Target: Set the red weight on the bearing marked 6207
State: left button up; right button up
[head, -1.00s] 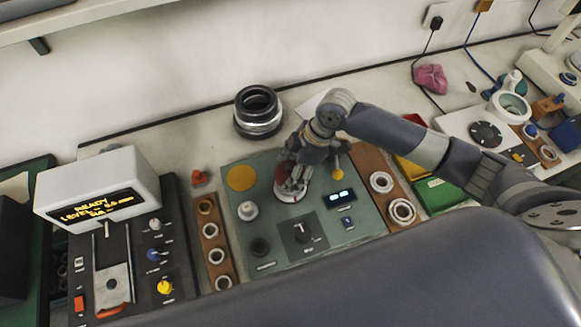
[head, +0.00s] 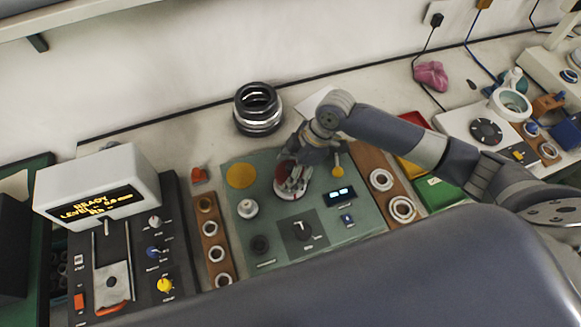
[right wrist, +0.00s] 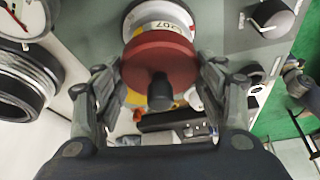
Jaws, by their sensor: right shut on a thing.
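The red weight (right wrist: 158,64) is a round disc with a dark knob in the right wrist view. It also shows, partly covered, in the head view (head: 284,169). My right gripper (right wrist: 160,75) is shut on it, with fingers at both sides. A pale bearing ring (right wrist: 163,20), its marking partly readable as "207", lies right behind the weight in the wrist view. In the head view its pale rim (head: 290,194) shows under the gripper (head: 292,182). Whether the weight touches the ring is hard to tell. My left gripper is in neither current view.
The green panel (head: 240,232) carries a yellow disc (head: 241,176), knobs and a small display (head: 340,195). Brown ring holders stand on both sides, the right one with rings (head: 402,208). A dark ring stack (head: 257,108) stands behind. A READY display box (head: 98,185) is at left.

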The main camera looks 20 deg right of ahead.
jog(key=shift+r+p, duration=0.1)
jog(key=shift+p, duration=0.6)
dwell(0.6)
jog(key=o, duration=1.7)
jog(key=v, duration=1.2)
